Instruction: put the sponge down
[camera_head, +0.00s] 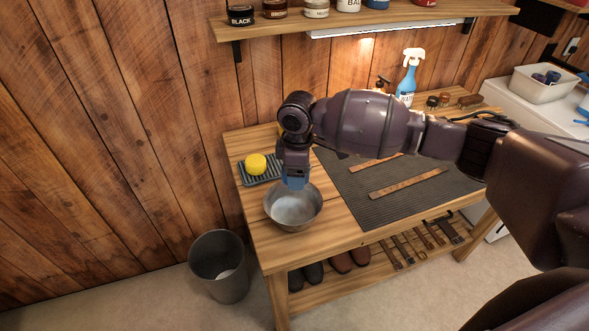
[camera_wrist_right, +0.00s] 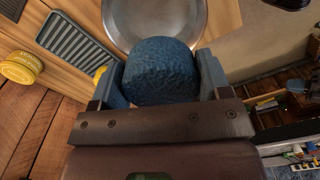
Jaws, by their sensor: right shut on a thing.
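My right gripper (camera_head: 292,182) points down over the back edge of the steel bowl (camera_head: 293,222). It is shut on a rounded blue sponge (camera_wrist_right: 160,70), which fills the space between its two fingers in the right wrist view. In the head view the sponge is hard to tell from the blue-grey fingers. The bowl's rim (camera_wrist_right: 112,38) shows just past the sponge, and I cannot tell whether they touch. My left gripper is in neither view.
A yellow round thing (camera_head: 255,163) sits on a ridged dark dish (camera_head: 262,179) left of the bowl. A grey mat (camera_head: 400,205) with leather strips covers much of the bench (camera_head: 330,215). A spray bottle (camera_head: 407,85) stands behind. A bin (camera_head: 222,275) stands on the floor.

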